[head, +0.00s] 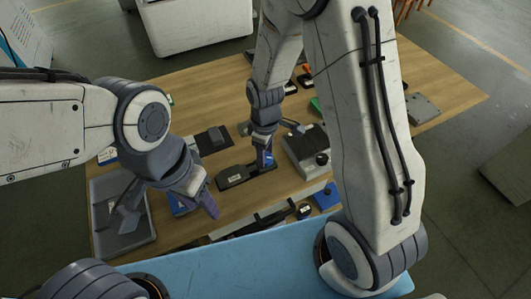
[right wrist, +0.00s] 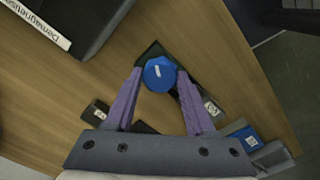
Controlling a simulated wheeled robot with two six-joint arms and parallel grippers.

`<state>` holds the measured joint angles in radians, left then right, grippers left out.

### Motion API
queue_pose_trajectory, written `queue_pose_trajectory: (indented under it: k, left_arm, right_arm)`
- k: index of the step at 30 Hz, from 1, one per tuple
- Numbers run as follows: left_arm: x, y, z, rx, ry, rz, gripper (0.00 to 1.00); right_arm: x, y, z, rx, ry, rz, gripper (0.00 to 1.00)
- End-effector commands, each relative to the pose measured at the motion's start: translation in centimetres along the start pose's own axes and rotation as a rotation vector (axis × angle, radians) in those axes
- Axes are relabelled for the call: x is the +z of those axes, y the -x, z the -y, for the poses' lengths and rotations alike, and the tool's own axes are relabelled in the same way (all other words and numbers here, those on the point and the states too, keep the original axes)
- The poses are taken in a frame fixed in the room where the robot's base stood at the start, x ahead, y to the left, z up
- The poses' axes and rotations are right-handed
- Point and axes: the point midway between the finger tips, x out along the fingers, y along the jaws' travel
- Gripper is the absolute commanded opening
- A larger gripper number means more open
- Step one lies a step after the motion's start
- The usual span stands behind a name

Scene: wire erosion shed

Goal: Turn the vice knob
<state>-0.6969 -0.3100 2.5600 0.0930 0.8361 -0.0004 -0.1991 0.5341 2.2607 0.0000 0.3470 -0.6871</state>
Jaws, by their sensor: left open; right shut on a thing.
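The blue vice knob (right wrist: 159,74) is round with a small white mark, and shows between my right fingertips in the right wrist view. In the head view the knob (head: 268,162) is a small blue patch, partly hidden by my gripper. It sits at the dark vice body (head: 234,178), which carries a white label. My right gripper (right wrist: 158,78) has purple fingers and is shut on the knob, one finger on each side. My left gripper (head: 170,207) is open and empty over the left front of the table, away from the vice.
A grey tray (head: 99,193) lies at the table's left. A grey box with a dark top (head: 303,148) stands just right of the vice. A blue block (head: 327,197) lies near the front edge. A large dark box (right wrist: 75,18) labelled as a demagnetiser shows in the right wrist view.

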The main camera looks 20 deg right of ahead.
Motion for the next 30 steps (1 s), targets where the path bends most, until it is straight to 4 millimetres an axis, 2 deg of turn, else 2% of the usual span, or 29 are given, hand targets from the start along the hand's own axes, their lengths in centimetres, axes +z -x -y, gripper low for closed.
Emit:
queue_pose_trajectory:
  k: [14,15,16,17,26,30]
  left_arm:
    - [0.0,0.0,0.0,0.000,0.000,0.000,0.50]
    - [0.0,0.0,0.0,0.000,0.000,0.000,0.50]
    - [0.0,0.0,0.0,0.000,0.000,0.000,0.50]
    - [0.0,0.0,0.0,0.000,0.000,0.000,0.50]
    - [0.0,0.0,0.0,0.000,0.000,0.000,0.50]
    - [0.0,0.2,0.0,0.000,0.000,0.000,0.50]
  right_arm:
    - [0.0,0.1,0.0,0.001,0.000,-0.001,0.00]
    - [0.0,0.1,0.0,0.000,0.000,0.000,0.66]
    - [0.0,0.1,0.0,0.000,0.000,0.000,0.78]
    - [0.0,0.1,0.0,0.001,0.000,-0.001,0.84]
    - [0.0,0.1,0.0,0.001,0.000,-0.001,0.84]
    - [-0.1,1.2,-0.1,0.003,0.000,-0.004,0.84]
